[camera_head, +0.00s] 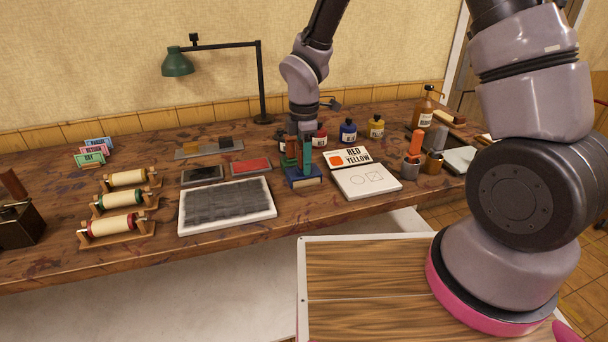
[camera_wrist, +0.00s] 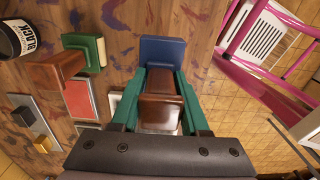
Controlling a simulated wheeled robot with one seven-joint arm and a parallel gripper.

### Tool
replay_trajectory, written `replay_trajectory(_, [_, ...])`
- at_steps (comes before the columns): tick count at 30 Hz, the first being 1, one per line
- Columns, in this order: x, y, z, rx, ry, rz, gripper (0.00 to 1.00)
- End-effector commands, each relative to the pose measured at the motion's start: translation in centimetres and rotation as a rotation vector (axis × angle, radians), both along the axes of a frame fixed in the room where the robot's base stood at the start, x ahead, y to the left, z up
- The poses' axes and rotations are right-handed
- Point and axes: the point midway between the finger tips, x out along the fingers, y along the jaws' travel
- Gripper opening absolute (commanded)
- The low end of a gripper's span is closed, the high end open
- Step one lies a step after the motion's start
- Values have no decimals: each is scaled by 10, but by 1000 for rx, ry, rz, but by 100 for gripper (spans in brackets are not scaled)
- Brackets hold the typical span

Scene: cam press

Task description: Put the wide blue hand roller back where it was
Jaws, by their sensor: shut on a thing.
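The blue hand roller shows in the wrist view as a wide dark blue head (camera_wrist: 163,50) with a brown handle (camera_wrist: 160,110). My gripper (camera_wrist: 160,88) has green fingers and is shut on that handle. In the head view my gripper (camera_head: 300,160) points down over the bench, with the blue head (camera_head: 304,180) just below it, close to the bench top. I cannot tell whether the head touches the bench. A second hand tool with a green head (camera_wrist: 97,52) and brown handle stands beside it, left in the wrist view.
An inked grey slab (camera_head: 228,206), a red pad (camera_head: 250,166) and a dark pad (camera_head: 202,174) lie left of my gripper. A white RED YELLOW card (camera_head: 366,181) lies right. Ink bottles (camera_head: 348,131) stand behind. Cream rollers on stands (camera_head: 116,226) are far left.

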Motion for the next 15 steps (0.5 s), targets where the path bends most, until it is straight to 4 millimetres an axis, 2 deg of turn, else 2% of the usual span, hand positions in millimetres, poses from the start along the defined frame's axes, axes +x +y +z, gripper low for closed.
replay_trajectory(5, [0, 0, -15, -1, 1, 0, 0])
replay_trajectory(10, [-1, 0, -38, -2, 2, -1, 0])
replay_trajectory(15, [1, 0, -40, 2, -2, -1, 0])
